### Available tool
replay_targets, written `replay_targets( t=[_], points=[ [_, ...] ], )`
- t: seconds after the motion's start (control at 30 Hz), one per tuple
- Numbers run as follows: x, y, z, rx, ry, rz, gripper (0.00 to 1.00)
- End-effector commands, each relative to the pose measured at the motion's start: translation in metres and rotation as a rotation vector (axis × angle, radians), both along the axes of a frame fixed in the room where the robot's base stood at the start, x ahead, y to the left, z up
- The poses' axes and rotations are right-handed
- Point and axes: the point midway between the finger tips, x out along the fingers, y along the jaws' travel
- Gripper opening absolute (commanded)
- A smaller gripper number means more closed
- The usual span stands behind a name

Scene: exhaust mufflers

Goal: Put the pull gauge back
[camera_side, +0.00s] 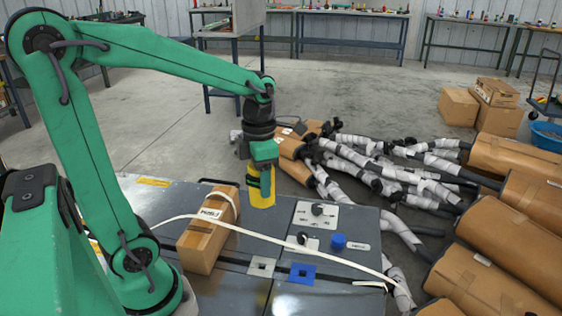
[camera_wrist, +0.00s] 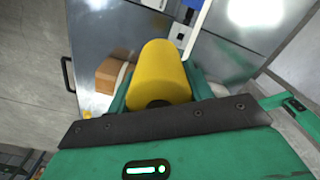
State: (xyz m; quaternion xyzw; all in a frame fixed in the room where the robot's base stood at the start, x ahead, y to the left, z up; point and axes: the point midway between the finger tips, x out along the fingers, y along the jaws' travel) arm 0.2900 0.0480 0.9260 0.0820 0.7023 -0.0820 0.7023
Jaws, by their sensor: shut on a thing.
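My gripper (camera_side: 262,172) hangs over the far part of the grey work surface (camera_side: 150,195). It is shut on a yellow, rounded piece, which I take to be the pull gauge (camera_side: 261,192). In the wrist view the pull gauge (camera_wrist: 158,68) sits between the green fingers of my gripper (camera_wrist: 160,88) and points away from the camera. Its lower end is over the surface in the side view; whether it touches I cannot tell. No marked place for the gauge can be made out for certain.
A brown carton (camera_side: 205,240) with a white label stands left of the gauge. A white strap (camera_side: 290,243) crosses the surface. A white square plate (camera_side: 262,266), a blue square plate (camera_side: 302,273), a blue knob (camera_side: 338,241) and a light panel (camera_side: 316,215) lie to the right. Wrapped pipes (camera_side: 375,165) lie beyond.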

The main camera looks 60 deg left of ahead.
Motion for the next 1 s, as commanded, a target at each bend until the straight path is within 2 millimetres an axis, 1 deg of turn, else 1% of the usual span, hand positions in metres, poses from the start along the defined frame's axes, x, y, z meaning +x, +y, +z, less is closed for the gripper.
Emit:
replay_targets(
  t=[0.03, 0.2, 0.33, 0.5, 0.67, 0.77, 0.87, 1.0],
  points=[
    [0.006, -0.009, -0.009, -0.001, 0.005, -0.03, 0.21],
    [0.021, -0.031, -0.032, 0.0, 0.004, -0.107, 0.21],
    [0.027, -0.043, -0.044, -0.001, 0.002, -0.145, 0.21],
    [0.03, -0.049, -0.05, 0.0, 0.0, -0.162, 0.21],
    [0.03, -0.047, -0.051, 0.0, 0.0, -0.16, 0.21],
    [0.032, -0.042, -0.054, 0.0, 0.0, -0.159, 0.21],
    [0.034, -0.032, -0.06, -0.001, 0.002, -0.156, 0.21],
    [0.038, -0.013, -0.072, 0.0, 0.003, -0.154, 0.21]
  ],
)
